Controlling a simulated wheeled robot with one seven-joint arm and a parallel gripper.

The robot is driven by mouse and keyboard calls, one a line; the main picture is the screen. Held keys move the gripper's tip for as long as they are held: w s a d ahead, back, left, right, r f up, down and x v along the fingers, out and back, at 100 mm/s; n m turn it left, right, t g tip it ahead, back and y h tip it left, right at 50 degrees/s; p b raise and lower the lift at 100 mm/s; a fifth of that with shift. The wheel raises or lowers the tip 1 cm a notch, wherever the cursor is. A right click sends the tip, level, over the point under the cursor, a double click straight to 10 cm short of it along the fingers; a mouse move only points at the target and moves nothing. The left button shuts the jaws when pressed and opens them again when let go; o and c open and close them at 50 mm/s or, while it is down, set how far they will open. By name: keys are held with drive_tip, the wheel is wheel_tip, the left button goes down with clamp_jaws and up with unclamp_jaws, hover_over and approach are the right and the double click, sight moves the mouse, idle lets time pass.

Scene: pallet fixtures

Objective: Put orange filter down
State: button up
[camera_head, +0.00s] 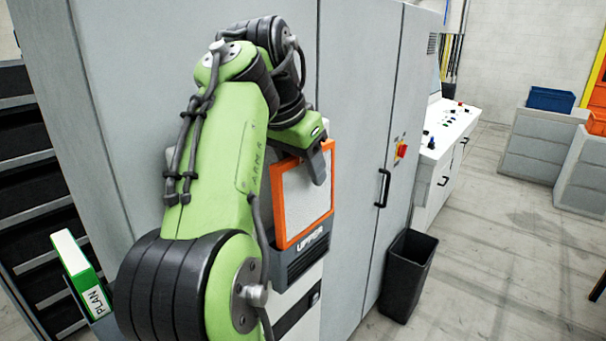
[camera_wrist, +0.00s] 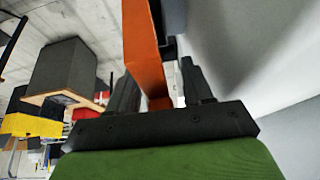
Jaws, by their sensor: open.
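The orange filter (camera_head: 305,195), an orange frame around a pale panel, stands upright in a dark grey holder (camera_head: 300,257) on the front of the grey cabinet. My gripper (camera_head: 318,165) is at the filter's top edge. In the wrist view the orange frame (camera_wrist: 143,45) runs up between the two dark fingers of my gripper (camera_wrist: 160,90). The fingers are apart, with a gap visible beside the frame. The far side of the filter and its lower edge inside the holder are hidden.
A tall grey cabinet (camera_head: 355,110) with a black handle stands behind. A black bin (camera_head: 407,275) is on the floor to the right. A white control desk (camera_head: 450,130) stands farther right. A green and white PLAN binder (camera_head: 80,270) is at the lower left.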

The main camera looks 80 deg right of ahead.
drive_tip(key=shift+y, duration=0.6)
drive_tip(key=p+v, duration=0.1)
drive_tip(key=v, duration=0.1)
drive_tip(key=p+v, duration=0.1)
drive_tip(key=v, duration=0.1)
drive_tip(key=shift+w+d+r, duration=0.2)
drive_tip(key=shift+r, duration=0.05)
drive_tip(key=shift+a+r, duration=0.15)
drive_tip(key=shift+a, duration=0.25)
drive_tip(key=shift+d, duration=0.3)
drive_tip(key=shift+a, duration=0.15)
